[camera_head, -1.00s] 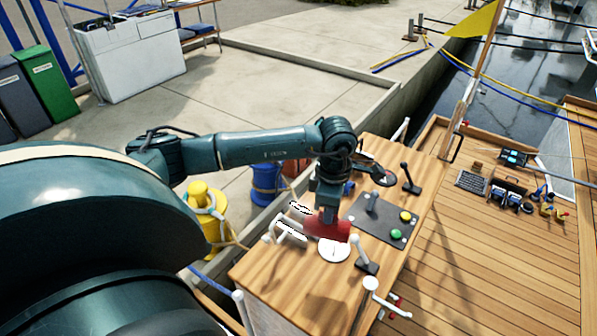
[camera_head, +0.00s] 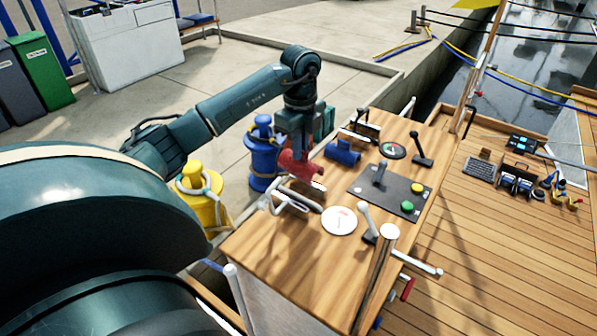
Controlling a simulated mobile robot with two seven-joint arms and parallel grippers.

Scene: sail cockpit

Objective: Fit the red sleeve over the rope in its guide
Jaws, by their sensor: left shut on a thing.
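The red sleeve (camera_head: 297,165) is held low at the left edge of the wooden console. My left gripper (camera_head: 299,146) points down and is shut on the sleeve; its fingertips are largely hidden. A short pale rope end (camera_head: 318,186) shows just right of and below the sleeve. A dark bar (camera_head: 300,197), perhaps the rope or part of its guide, lies below the sleeve beside a white cleat-like fitting (camera_head: 287,205). I cannot tell whether the sleeve surrounds any rope. My right gripper is not in view.
The wooden console top (camera_head: 275,250) carries a blue cylinder (camera_head: 342,152), a white dial (camera_head: 339,220), levers and a dark button panel (camera_head: 390,192). Blue (camera_head: 263,150) and yellow (camera_head: 200,195) bollards stand left of it. The console's front left surface is clear.

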